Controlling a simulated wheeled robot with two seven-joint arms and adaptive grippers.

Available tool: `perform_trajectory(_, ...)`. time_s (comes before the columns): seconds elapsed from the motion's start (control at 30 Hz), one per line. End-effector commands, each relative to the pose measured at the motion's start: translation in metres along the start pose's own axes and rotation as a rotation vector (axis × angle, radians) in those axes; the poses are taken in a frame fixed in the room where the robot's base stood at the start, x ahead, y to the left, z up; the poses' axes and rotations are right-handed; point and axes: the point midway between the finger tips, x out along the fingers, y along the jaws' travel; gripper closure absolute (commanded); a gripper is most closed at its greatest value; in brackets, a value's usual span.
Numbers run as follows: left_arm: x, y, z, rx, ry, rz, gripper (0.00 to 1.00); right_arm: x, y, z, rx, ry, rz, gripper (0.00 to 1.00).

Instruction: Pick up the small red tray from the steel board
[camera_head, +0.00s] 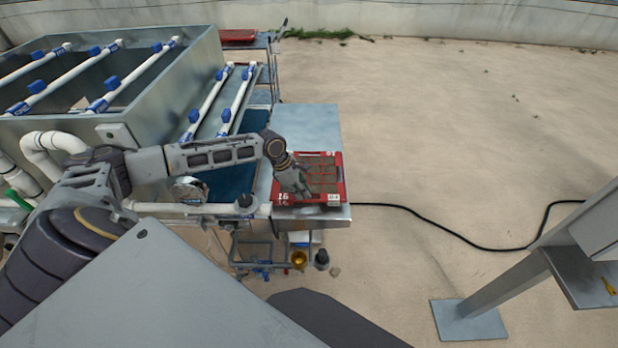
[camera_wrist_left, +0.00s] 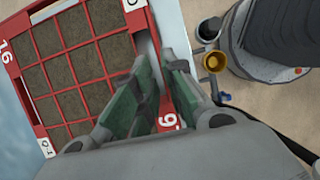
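The small red tray (camera_head: 342,170) lies on the steel board (camera_head: 310,122) in the head view. It has a red rim, white "16" marks and square cells of brown soil. In the left wrist view the tray (camera_wrist_left: 45,130) fills the left side. My left gripper (camera_head: 297,190) is over the tray's near-left part. In the wrist view its two green-padded fingers (camera_wrist_left: 158,95) stand apart, with a strip of the red rim between them and a gap beside it. The fingers hide part of the rim. My right gripper is not in view.
A metal tank (camera_head: 125,125) with white pipes stands at the left. Another red tray (camera_head: 238,36) is at the back. A black cable (camera_head: 430,228) runs over the sandy floor to the right. A brass-coloured cup (camera_head: 299,259) is below the board's near edge. A grey stand (camera_head: 505,285) is at right.

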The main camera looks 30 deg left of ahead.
Motion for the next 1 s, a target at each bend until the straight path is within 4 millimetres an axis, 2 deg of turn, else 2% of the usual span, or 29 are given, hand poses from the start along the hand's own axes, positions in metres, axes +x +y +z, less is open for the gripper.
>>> perform_trajectory(0.17,0.01,0.0,0.0,0.0,0.001,-0.001,0.88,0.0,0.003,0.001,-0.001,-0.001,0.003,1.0)
perform_trajectory(0.67,0.017,-0.001,0.0,0.0,0.0,-0.001,0.88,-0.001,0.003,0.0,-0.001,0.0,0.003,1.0)
perform_trajectory(1.0,0.051,-0.002,-0.001,-0.001,0.0,0.0,0.88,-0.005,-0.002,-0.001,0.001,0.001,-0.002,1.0)
